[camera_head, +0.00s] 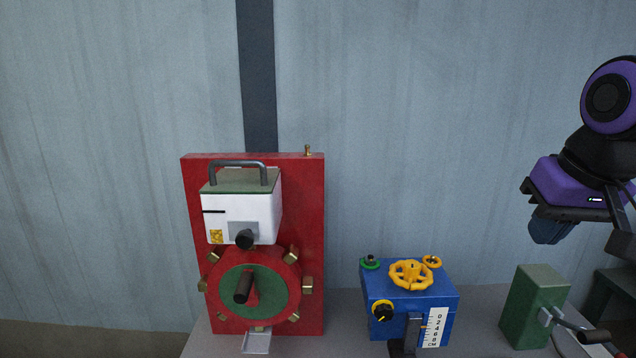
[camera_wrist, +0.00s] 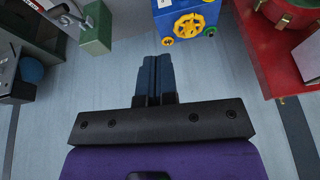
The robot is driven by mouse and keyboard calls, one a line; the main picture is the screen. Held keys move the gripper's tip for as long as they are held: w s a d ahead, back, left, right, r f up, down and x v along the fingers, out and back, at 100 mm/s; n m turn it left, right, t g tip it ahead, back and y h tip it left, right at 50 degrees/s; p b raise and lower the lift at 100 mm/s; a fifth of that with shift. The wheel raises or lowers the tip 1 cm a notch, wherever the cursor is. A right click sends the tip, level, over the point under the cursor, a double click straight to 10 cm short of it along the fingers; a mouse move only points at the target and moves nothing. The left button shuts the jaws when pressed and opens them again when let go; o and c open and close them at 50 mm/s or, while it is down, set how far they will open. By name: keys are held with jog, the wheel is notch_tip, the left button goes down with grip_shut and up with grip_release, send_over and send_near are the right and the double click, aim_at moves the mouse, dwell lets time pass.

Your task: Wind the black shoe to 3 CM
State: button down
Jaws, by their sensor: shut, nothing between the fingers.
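A blue box (camera_head: 440,303) stands on the grey bench, with a yellow handwheel (camera_head: 410,274) on its top. The black shoe (camera_head: 405,347) is at the box's front, low down, partly cut off by the picture's bottom edge. A white scale (camera_head: 435,327) marked 0 to 8 CM is beside it; I cannot tell the exact reading. My gripper (camera_head: 548,231) is shut and empty, high up to the right of the box. In the wrist view the gripper (camera_wrist: 154,62) points toward the blue box (camera_wrist: 172,14) and the yellow handwheel (camera_wrist: 189,25), apart from them.
A red panel (camera_head: 312,220) with cranks stands left. A green box (camera_head: 534,300) with a crank stands right, below my gripper.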

jog(key=s+t, duration=0.1)
jog(key=s, duration=0.6)
jog(key=shift+s+d+n, duration=0.15)
jog(key=shift+d+n, duration=0.2)
jog(key=shift+n, duration=0.05)
